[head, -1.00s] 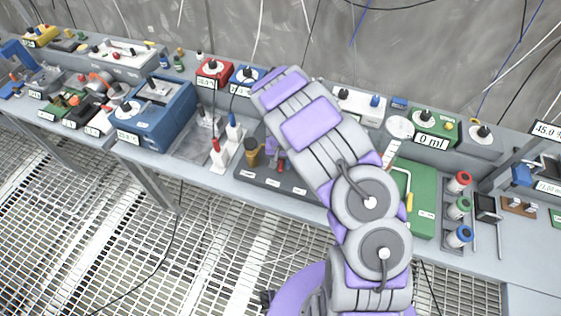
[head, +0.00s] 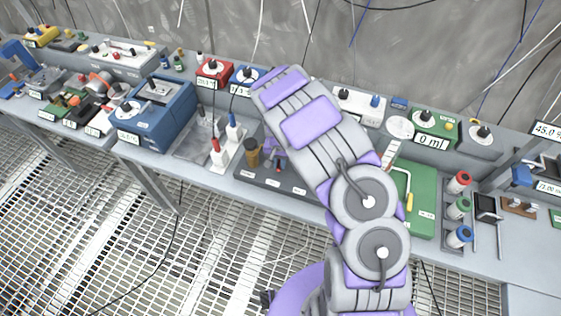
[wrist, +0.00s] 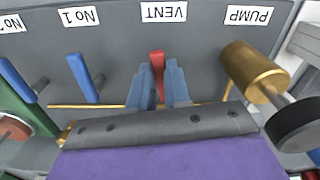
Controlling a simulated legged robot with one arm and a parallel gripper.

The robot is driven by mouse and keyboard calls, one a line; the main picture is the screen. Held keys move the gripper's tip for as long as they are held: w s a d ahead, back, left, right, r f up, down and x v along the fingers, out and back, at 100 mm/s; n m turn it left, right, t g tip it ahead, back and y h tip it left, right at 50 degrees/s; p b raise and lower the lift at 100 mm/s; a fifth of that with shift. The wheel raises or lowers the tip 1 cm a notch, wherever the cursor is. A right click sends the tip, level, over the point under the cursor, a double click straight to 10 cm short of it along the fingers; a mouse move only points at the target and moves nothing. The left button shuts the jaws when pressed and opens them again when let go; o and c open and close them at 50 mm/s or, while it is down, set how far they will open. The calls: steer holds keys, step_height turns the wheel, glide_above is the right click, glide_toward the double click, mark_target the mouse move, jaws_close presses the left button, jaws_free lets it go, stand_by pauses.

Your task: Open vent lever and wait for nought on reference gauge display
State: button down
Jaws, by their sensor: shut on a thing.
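The red vent lever (wrist: 157,60) stands below the VENT label (wrist: 164,12) in the wrist view. My gripper (wrist: 158,82) is shut on it, with a blue-grey finger on each side. In the head view the red lever (head: 279,168) shows small on the dark grey panel (head: 262,184), with my gripper (head: 272,150) beside it, partly hidden by my arm. I cannot tell which display is the reference gauge; my arm covers part of the bench behind the panel.
Blue levers (wrist: 84,76) stand left of the vent lever, and a brass pump cylinder (wrist: 246,72) with a black knob stands close on the right. A blue instrument (head: 160,112) stands further left.

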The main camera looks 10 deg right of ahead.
steer(key=shift+w+a+m, duration=0.2)
steer(key=shift+a+m, duration=0.15)
steer(key=shift+m, duration=0.65)
steer(key=c, duration=1.1)
jaws_free()
steer(key=shift+r, duration=0.1)
step_height(320, 180, up, 17)
steer(key=shift+a+p, duration=0.1)
steer(key=shift+p, duration=0.55)
